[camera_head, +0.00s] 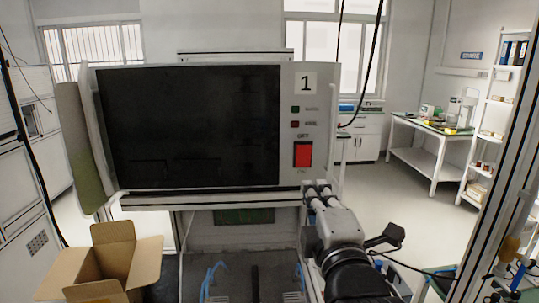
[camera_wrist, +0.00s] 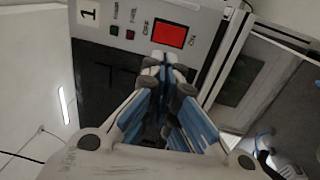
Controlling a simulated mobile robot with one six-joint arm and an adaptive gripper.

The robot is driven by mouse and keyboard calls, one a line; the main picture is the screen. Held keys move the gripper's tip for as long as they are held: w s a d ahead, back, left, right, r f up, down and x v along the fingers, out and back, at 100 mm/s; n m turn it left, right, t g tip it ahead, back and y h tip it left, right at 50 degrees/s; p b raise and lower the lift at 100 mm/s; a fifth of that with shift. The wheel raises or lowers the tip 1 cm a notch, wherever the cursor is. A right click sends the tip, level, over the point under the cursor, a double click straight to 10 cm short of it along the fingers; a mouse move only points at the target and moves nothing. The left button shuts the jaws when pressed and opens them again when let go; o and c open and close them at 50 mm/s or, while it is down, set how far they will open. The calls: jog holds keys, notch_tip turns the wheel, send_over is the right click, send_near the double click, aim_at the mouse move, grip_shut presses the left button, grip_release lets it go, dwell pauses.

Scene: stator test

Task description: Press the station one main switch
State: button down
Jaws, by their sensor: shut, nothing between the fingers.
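The station one panel (camera_head: 310,80) carries a black screen and a label "1". Its main switch (camera_head: 303,154) is a red rocker in a black frame, with small lettering above and below it. The switch also shows in the wrist view (camera_wrist: 170,36), near the top middle. My gripper (camera_head: 318,186) is just below and slightly right of the switch in the head view. In the wrist view my gripper (camera_wrist: 160,60) has its fingers together and empty, with the tips just below the switch. I cannot tell whether the tips touch the panel.
A green and a red small button (camera_head: 295,124) sit above the switch. An open cardboard box (camera_head: 112,265) stands at the lower left. A work table (camera_head: 430,127) and a shelf (camera_head: 497,110) stand at the right back, with open floor before them.

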aim_at(300, 151)
jog(key=w+p, duration=0.1)
jog(key=w, duration=0.3)
jog(key=w+r+p, duration=0.1)
jog(key=w, duration=0.3)
jog(key=w+p, duration=0.2)
jog(key=w, duration=0.2)
jog(key=shift+w+r, duration=0.3)
jog(key=shift+w, duration=0.35)
jog(key=shift+w+r+b, duration=0.2)
jog(key=shift+w+b, duration=0.2)
jog(key=shift+b, duration=0.1)
jog(key=shift+d, duration=0.1)
